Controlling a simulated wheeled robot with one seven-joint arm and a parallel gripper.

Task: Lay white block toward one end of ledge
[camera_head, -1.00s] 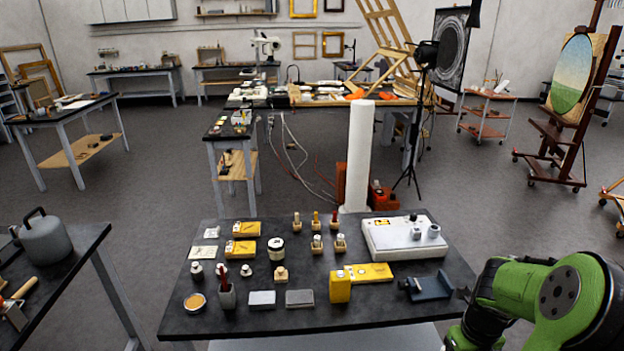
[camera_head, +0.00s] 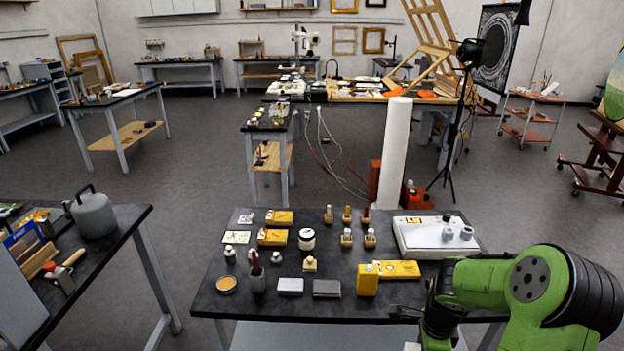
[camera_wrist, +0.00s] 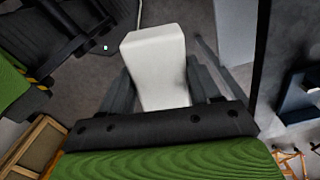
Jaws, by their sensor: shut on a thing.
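A white block (camera_wrist: 155,62) with a pale, blocky, slightly flared shape sits between the two dark fingers of my gripper (camera_wrist: 162,88) in the wrist view. My gripper is shut on it, and the block's far end sticks out beyond the fingers. In the head view my green arm is at the lower right, by the right end of the dark table. My gripper and the block cannot be made out clearly there. I cannot tell which surface is the ledge.
The near dark table (camera_head: 232,297) carries yellow boxes, small bottles, grey blocks and a white device (camera_head: 432,236). A second dark table (camera_head: 122,222) with a grey pot (camera_head: 93,216) stands at left. Bare floor lies between them. A white column (camera_head: 394,155) stands behind.

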